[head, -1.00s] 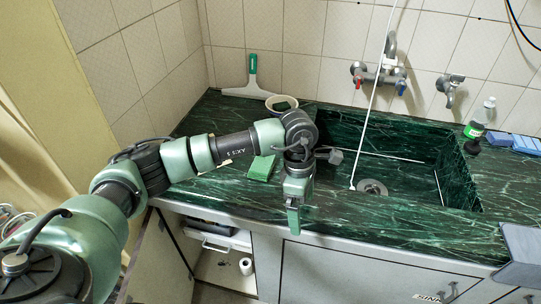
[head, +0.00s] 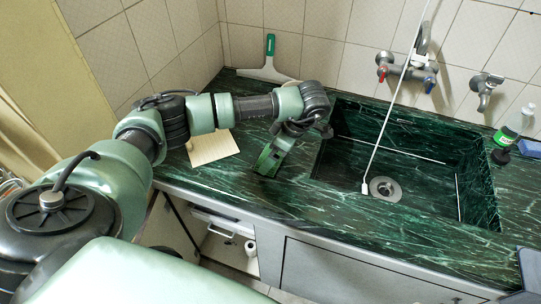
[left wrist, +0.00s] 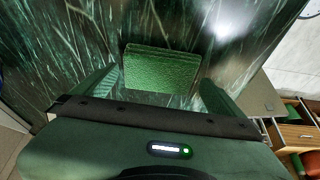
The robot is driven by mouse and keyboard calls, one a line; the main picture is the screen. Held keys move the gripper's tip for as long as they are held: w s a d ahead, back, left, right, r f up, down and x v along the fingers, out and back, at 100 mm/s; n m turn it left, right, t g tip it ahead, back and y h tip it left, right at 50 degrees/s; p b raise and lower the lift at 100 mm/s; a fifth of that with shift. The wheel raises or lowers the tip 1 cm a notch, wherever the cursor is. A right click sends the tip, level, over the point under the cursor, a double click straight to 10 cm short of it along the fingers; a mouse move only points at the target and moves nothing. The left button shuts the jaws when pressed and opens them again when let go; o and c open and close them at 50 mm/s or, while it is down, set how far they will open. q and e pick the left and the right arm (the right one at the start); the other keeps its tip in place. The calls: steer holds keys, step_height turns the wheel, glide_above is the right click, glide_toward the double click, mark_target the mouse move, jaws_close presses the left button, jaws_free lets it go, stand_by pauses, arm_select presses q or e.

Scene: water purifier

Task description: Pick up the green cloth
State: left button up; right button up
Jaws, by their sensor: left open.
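The green cloth (left wrist: 160,68) is a flat, textured, folded square on the dark green marble counter. In the left wrist view it lies between my two fingers, with a finger to either side. My left gripper (head: 268,162) points down at the counter left of the sink and is open. In the head view the gripper covers most or all of the cloth. Whether the fingers touch it I cannot tell. My right gripper is in neither view.
A beige cloth or sheet (head: 212,148) lies left of the gripper. The sink (head: 400,165) with its drain is to the right. A bottle (head: 513,125) stands at the far right. Taps (head: 408,70) are above the sink.

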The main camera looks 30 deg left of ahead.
arm_select(q)
steer(key=shift+a+f, duration=0.25)
steer(key=shift+f, duration=0.2)
steer(key=shift+s+a+f, duration=0.1)
steer(key=shift+f, duration=0.05)
steer(key=c, duration=1.1)
step_height(320, 180, up, 20)
